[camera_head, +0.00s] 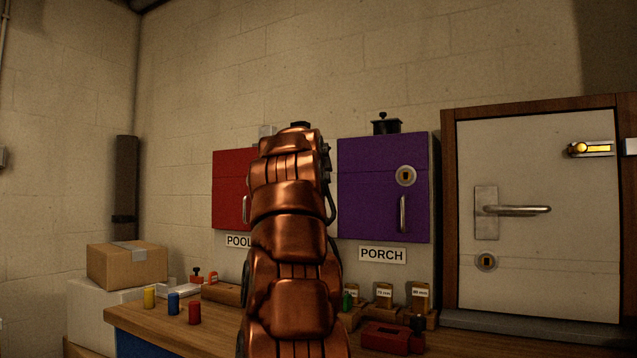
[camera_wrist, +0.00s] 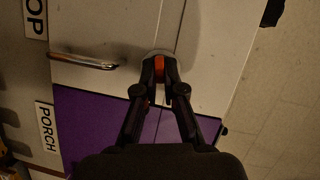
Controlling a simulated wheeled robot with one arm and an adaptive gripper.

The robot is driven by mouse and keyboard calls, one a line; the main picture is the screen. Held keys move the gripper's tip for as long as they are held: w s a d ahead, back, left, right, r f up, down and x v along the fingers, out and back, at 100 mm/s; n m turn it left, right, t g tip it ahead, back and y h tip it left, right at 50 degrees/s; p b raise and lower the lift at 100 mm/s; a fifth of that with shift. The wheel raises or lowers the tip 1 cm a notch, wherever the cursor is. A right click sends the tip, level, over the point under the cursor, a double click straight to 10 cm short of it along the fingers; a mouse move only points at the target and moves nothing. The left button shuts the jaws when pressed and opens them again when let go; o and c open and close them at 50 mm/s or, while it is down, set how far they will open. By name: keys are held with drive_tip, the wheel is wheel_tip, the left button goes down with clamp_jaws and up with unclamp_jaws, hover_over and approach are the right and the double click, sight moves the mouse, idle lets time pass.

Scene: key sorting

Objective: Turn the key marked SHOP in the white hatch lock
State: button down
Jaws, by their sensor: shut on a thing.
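In the wrist view my gripper (camera_wrist: 159,84) is shut on an orange-red key (camera_wrist: 159,68). The key is at the round metal lock plate (camera_wrist: 157,56) of the white hatch (camera_wrist: 110,30). I cannot tell how deep the key sits or how far it is turned, and no marking on it can be read. The hatch's metal handle (camera_wrist: 85,62) is left of the lock in the wrist view. A label with the letters "OP" (camera_wrist: 35,18) shows at the upper left, cut off by the edge. In the head view my arm hides the gripper, key and white hatch.
A purple hatch (camera_head: 384,190) labelled PORCH (camera_head: 382,255) and a red hatch (camera_head: 229,170) flank my arm. A white door (camera_head: 540,220) stands at right. The bench (camera_head: 150,317) holds colored cylinders, tagged wooden holders (camera_head: 383,297) and a red block (camera_head: 392,338).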

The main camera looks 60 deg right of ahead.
drive_tip(key=shift+f+m+t+h+b, duration=0.15)
drive_tip(key=shift+m+t+h+b, duration=0.25)
drive_tip(key=shift+m+b, duration=0.9)
drive_tip(key=c, duration=1.2)
unclamp_jaws()
drive_tip(key=shift+a, duration=0.1)
drive_tip(key=v, duration=1.1)
drive_tip(key=shift+s+a, duration=0.2)
drive_tip(key=shift+a, duration=0.15)
